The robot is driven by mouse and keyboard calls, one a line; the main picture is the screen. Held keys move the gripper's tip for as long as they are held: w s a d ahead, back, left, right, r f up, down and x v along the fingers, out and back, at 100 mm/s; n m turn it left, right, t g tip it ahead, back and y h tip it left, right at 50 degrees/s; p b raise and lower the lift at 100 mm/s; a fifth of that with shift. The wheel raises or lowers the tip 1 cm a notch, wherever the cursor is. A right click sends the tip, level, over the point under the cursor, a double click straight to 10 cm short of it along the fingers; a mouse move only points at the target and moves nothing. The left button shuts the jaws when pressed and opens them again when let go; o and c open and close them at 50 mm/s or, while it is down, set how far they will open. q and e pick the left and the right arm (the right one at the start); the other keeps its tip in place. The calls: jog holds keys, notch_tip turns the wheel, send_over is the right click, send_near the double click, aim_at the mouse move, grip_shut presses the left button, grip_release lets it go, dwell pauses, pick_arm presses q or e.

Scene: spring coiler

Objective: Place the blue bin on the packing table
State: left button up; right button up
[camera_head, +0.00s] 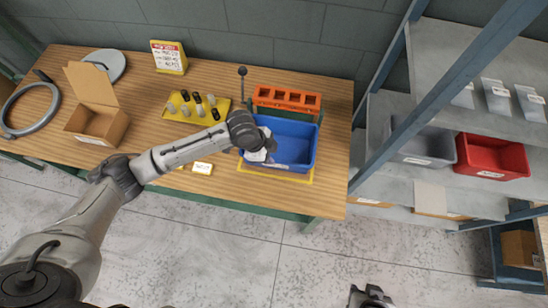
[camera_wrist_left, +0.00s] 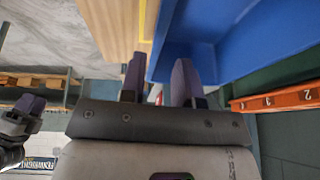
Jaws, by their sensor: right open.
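The blue bin (camera_head: 295,145) stands upright on the packing table (camera_head: 335,180), at the table's right end, within a yellow outline. My left gripper (camera_head: 270,152) is at the bin's left side and covers part of its wall. In the left wrist view, the two purple fingers (camera_wrist_left: 160,82) stand apart with a gap between them. One is in front of the wood and the other in front of the blue bin (camera_wrist_left: 215,40). Contact with the wall is not clear. My right gripper (camera_head: 370,297) is open and empty over the floor, far from the table; it also shows in the left wrist view (camera_wrist_left: 18,122).
An orange rack (camera_head: 288,98) stands right behind the bin. A yellow tray (camera_head: 197,107) with several small parts, an open cardboard box (camera_head: 97,115) and a sign (camera_head: 169,57) are on the table. A shelf with a red bin (camera_head: 492,157) stands to the right. The floor in front is clear.

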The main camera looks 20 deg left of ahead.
pick_arm(q)
jog(key=v, duration=0.6)
jog(key=shift+a+r, duration=0.2)
jog(key=shift+r, duration=0.15)
jog(key=shift+s+d, duration=0.1)
jog(key=s+d+f+n+t, duration=0.1)
jog(key=s+d+f+n, duration=0.2)
jog(key=s, duration=0.3)
jog(key=s+d+f+n+t, duration=0.1)
jog(key=s+d+f+n, duration=0.1)
jog(key=s, duration=0.3)
jog(key=s+a+f+n+y, duration=0.1)
jog(key=s+a+n+y, duration=0.1)
jog(key=s+a+n, duration=0.2)
jog(key=s+a+n+y, duration=0.2)
jog(key=s+a+n, duration=0.2)
jog(key=s, duration=0.5)
jog(key=shift+s+a+f+n, duration=0.25)
jog(key=shift+s+f+n, duration=0.05)
jog(key=shift+f, duration=0.05)
